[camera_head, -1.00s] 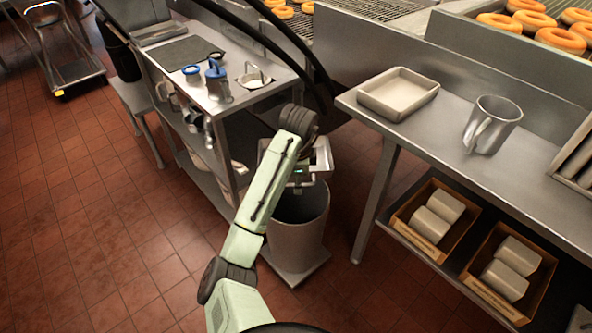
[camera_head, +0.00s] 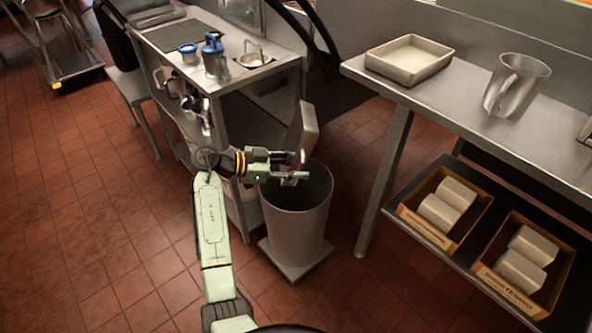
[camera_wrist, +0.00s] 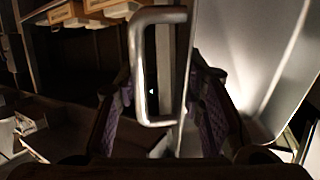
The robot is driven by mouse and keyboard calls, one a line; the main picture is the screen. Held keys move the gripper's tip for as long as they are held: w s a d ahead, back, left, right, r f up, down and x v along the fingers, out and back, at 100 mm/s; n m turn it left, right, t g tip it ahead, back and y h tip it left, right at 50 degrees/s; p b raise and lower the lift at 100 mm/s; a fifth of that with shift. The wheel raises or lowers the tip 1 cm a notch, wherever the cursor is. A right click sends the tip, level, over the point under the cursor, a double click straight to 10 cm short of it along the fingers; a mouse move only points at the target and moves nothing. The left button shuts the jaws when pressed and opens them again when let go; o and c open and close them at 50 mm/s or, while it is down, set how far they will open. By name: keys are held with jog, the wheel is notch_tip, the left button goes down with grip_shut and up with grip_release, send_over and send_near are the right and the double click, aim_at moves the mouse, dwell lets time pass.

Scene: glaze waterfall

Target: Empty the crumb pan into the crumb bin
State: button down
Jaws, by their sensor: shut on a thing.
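The crumb pan (camera_head: 304,128) is a shallow grey metal pan, tipped up on edge over the crumb bin. My gripper (camera_head: 298,168) is shut on its handle side, just above the bin's mouth. The crumb bin (camera_head: 297,225) is a tall round grey bin on a square base on the floor; its opening looks dark, and I cannot see its contents. In the wrist view, the pan's flat metal face (camera_wrist: 245,50) fills the right side and its bent handle (camera_wrist: 139,70) passes between my fingers (camera_wrist: 165,115). I cannot tell whether crumbs are in the pan.
A steel cart (camera_head: 230,78) with blue-lidded jugs stands behind and left of the bin. A steel table (camera_head: 455,110) at right holds a rectangular pan (camera_head: 408,59) and a metal pitcher (camera_head: 516,86). Cardboard boxes (camera_head: 440,208) sit on its lower shelf.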

jog(key=h+b, duration=0.2)
jog(key=b, duration=0.1)
jog(key=f+n+t+h+b, duration=0.1)
jog(key=h+b, duration=0.2)
jog(key=b, duration=0.1)
jog(key=h+b, duration=0.3)
jog(key=shift+d+f+n, duration=0.1)
jog(key=shift+f+n, duration=0.15)
jog(key=shift+n, duration=0.05)
jog(key=shift+r, duration=0.1)
dwell(1.1)
